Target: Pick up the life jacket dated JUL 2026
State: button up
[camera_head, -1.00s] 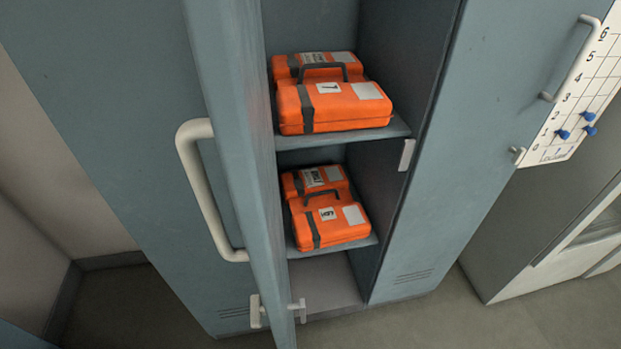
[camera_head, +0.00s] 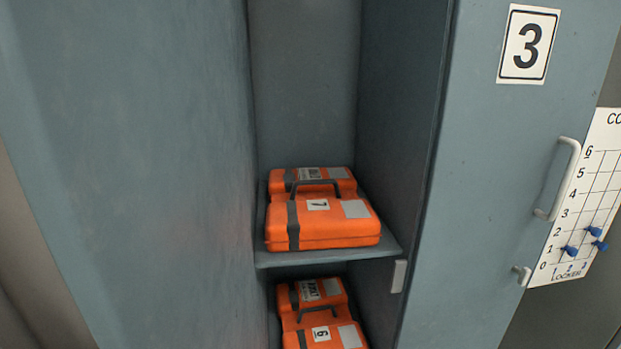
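Orange packs with grey straps and dark handles lie in an open locker, in front and rear pairs on two shelves. On the upper shelf, the front pack (camera_head: 335,228) has a white label that looks like 7 and a blank-looking pale patch. The rear pack (camera_head: 277,182) is partly hidden behind it. On the lower shelf, the front pack (camera_head: 318,343) has a label that looks like 6 and is cut by the bottom edge. Its rear pack (camera_head: 288,298) has a label too small to read. I can read no JUL 2026 date. My gripper is not in view.
The open blue-grey door (camera_head: 130,150) fills the left. The upper shelf (camera_head: 390,245) has little bare room. On the right are a closed door marked 3 (camera_head: 527,45), its pale handle (camera_head: 562,180) and a chart (camera_head: 585,215) with blue pegs.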

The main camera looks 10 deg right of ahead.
aim_at(314, 313)
jog(key=i+l+u, duration=0.1)
jog(key=l, duration=0.3)
jog(key=i+l+u, duration=0.1)
jog(key=i+l, duration=0.2)
jog(key=i+l+u, duration=0.1)
jog(key=i, duration=0.15)
jog(key=i+l, duration=0.1)
jog(key=i, duration=0.2)
jog(key=u, duration=0.05)
